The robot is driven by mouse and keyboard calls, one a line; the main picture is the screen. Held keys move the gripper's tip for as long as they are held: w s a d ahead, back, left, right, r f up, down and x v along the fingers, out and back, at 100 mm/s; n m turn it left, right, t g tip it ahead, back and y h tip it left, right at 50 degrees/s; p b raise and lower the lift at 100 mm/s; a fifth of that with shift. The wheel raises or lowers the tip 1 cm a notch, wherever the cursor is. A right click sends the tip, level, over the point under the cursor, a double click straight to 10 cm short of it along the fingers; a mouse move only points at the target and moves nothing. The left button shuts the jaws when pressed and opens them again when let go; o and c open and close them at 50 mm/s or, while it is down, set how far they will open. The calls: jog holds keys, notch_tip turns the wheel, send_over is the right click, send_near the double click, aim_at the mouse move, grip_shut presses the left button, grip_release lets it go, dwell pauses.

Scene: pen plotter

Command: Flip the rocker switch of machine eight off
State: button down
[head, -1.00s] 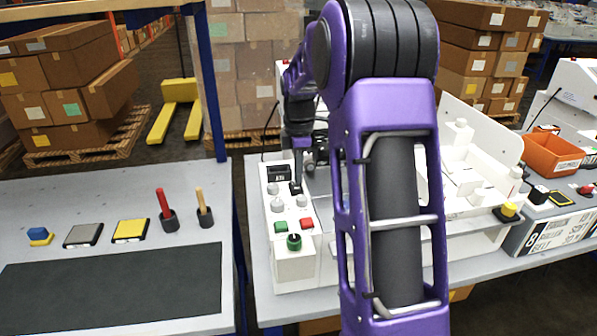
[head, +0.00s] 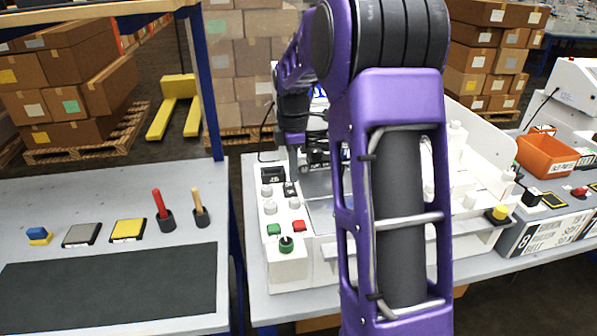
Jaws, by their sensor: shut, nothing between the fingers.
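A white machine's control panel (head: 287,268) stands left of my arm, with grey knobs, a green and a red button and a green dial (head: 286,244). A small black rocker switch (head: 290,188) sits on it beside the upper grey knobs. Its tilt is too small to tell. My gripper (head: 292,174) is shut and empty, pointing down just above the rocker, with a slight gap seeming to show. A plate marked 8 (head: 527,259) is on a grey box at the right; I cannot tell which machine it labels.
My purple arm hides the machine's middle. A black display (head: 272,173) is at the panel's back. An orange bin (head: 546,152) and a yellow button (head: 499,212) are at the right. The left table holds a dark mat (head: 110,285), pads and two upright handles.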

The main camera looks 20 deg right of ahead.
aim_at(293, 191)
notch_tip(293, 191, up, 11)
jog(key=shift+s+r, duration=0.15)
jog(key=shift+b, duration=0.35)
jog(key=t+b, duration=0.1)
jog(key=b, duration=0.4)
jog(key=shift+s+a+r, duration=0.1)
jog(key=shift+s+a, duration=0.1)
jog(key=f+b, duration=0.1)
jog(key=f, duration=0.3)
jog(key=w+f, duration=0.1)
jog(key=f, duration=0.4)
jog(key=w+f+b, duration=0.1)
jog(key=f, duration=0.4)
jog(key=shift+d+b, duration=0.2)
jog(key=shift+b, duration=0.15)
